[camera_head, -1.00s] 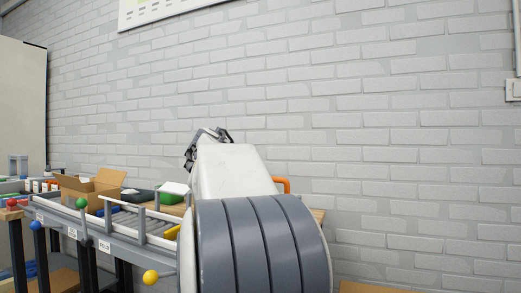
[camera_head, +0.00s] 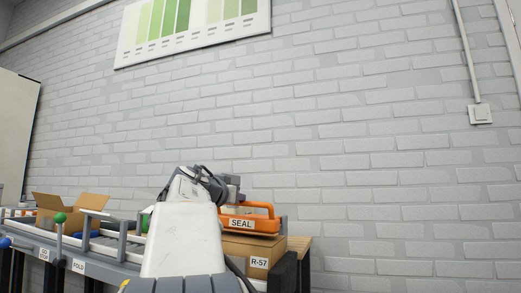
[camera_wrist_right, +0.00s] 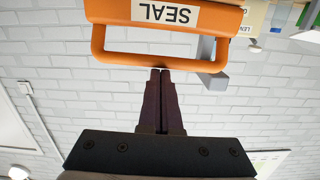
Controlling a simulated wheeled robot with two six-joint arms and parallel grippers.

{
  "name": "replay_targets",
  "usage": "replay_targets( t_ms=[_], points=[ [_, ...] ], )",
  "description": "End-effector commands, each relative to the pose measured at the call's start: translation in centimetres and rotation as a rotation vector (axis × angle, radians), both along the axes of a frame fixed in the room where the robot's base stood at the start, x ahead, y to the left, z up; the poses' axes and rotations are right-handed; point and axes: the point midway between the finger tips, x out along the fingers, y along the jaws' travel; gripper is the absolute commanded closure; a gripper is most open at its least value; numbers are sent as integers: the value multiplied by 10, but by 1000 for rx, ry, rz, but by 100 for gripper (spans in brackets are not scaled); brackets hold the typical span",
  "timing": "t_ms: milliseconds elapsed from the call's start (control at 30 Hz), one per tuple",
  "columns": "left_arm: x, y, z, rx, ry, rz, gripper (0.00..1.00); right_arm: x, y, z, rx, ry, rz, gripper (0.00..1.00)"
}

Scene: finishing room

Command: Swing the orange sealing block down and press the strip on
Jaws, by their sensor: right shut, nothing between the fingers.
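The orange sealing block (camera_head: 268,227), with a SEAL label and a loop handle, is at the right end of the bench in the head view, directly above a cardboard box (camera_head: 265,243) marked R-57. In the head view my right arm hides part of the bench. I cannot make out the strip. My left gripper is not in view.
An open cardboard box (camera_head: 50,208) stands on the bench at the left, near a lever with a green knob (camera_head: 59,218) and a FOLD label (camera_head: 79,266). A brick wall (camera_head: 400,180) is behind. The right of the head view is clear.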

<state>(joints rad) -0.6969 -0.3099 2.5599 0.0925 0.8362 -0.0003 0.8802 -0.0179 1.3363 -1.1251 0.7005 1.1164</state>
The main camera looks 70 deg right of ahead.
Motion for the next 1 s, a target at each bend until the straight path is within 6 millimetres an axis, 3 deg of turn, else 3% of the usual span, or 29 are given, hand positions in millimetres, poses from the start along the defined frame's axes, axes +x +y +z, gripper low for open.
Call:
replay_targets(
  t_ms=[400,667,733,1000],
  points=[
    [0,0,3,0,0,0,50,0,1,4,0,-1,1,100],
    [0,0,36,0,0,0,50,-1,6,51,-2,-2,1,100],
    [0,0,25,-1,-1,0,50,-2,26,43,-2,-1,6,100],
    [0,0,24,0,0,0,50,-6,82,48,0,-1,5,100]
  ],
)
